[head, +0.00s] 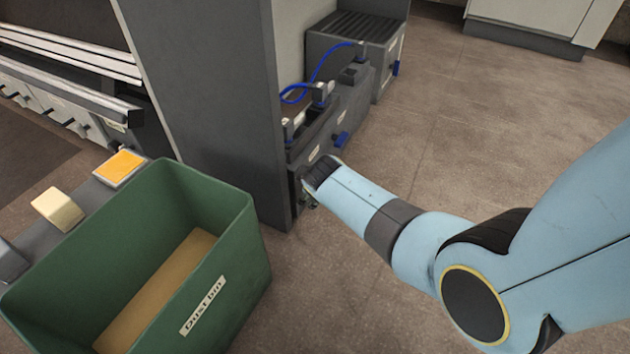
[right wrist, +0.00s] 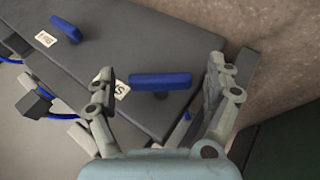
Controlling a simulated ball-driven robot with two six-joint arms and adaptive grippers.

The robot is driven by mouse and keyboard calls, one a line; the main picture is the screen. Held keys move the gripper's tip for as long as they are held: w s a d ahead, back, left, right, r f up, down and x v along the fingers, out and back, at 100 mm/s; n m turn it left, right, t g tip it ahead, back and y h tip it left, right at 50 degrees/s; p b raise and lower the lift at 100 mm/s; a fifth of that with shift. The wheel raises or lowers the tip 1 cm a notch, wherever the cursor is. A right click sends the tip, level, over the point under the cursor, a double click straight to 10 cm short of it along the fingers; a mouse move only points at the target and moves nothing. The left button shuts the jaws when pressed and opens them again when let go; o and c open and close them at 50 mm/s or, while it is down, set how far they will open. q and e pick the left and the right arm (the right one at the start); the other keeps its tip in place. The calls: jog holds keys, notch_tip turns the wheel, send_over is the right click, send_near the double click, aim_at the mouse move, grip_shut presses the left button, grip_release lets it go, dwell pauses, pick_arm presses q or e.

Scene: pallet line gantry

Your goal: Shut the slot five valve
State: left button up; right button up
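In the right wrist view a blue valve handle (right wrist: 160,82) stands on a dark grey panel (right wrist: 110,55). It lies crosswise between the fingers of my right gripper (right wrist: 160,85), which is open, with gaps on both sides. A pale label (right wrist: 122,89) beside the handle is partly hidden by the left finger; I cannot read the slot number. A second blue handle (right wrist: 65,28) with its own label (right wrist: 45,38) sits farther up the panel. In the head view my right gripper (head: 309,197) is at the low unit, its fingers mostly hidden by my wrist. My left gripper is out of view.
Blue handles also show in the head view on the low unit (head: 341,139) and the farther unit (head: 396,68). A blue hose (head: 318,72) loops above. A grey upright panel (head: 210,90) stands beside the units. A green dust bin (head: 215,285) is at front left. Floor right is clear.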

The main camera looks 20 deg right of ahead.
jog(key=c, duration=1.1)
jog(key=shift+f, duration=0.1)
jog(key=shift+s+d+f+n+t+h, duration=0.1)
jog(key=shift+n+t+h, duration=0.25)
jog(key=shift+t+h, duration=0.6)
jog(key=shift+s+f+n+t+h, duration=0.1)
jog(key=shift+n+t+h, duration=0.25)
jog(key=shift+t+h, duration=0.55)
